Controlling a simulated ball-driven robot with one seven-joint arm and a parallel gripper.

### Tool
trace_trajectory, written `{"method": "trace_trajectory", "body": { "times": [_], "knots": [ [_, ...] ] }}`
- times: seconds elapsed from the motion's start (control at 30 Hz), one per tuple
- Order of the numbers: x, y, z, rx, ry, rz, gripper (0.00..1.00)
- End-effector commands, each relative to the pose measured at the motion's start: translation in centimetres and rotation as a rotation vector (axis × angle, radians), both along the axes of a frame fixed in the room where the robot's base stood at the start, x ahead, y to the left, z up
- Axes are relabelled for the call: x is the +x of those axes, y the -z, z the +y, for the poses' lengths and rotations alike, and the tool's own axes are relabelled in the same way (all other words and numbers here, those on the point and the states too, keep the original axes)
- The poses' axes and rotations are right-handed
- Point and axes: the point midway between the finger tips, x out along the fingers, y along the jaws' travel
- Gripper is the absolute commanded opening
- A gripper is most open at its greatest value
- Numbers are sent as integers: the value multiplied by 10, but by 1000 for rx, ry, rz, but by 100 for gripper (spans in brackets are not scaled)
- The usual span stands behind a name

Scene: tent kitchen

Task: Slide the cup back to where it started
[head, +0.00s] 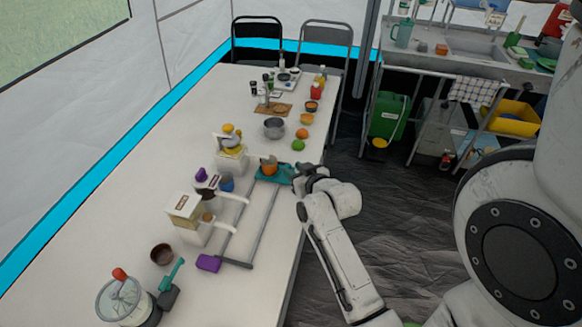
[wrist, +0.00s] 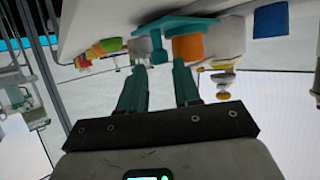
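The orange cup (head: 269,169) stands on a teal carriage (head: 262,178) at the far end of the rails. In the wrist view, which is upside down, the orange cup (wrist: 187,48) sits on the teal carriage (wrist: 178,23), beside a teal handle-like piece. My gripper (head: 298,172) is at the right side of the carriage, close to the table's right edge. I cannot tell whether a finger touches the carriage.
Two grey rails (head: 262,225) run toward the near side, to a purple block (head: 208,263). Dispensers (head: 187,212) and a blue cup (head: 227,183) line their left side. Beyond stand a green fruit (head: 298,145), an orange fruit and a metal bowl (head: 274,128).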

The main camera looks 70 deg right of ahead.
Motion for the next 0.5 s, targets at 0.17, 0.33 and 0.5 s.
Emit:
{"method": "trace_trajectory", "body": {
  "times": [0.17,0.33,0.5],
  "knots": [
    [15,8,-13,0,1,-1,33],
    [20,11,-17,1,0,-1,33],
    [21,11,-17,1,0,-1,33]
  ]
}}
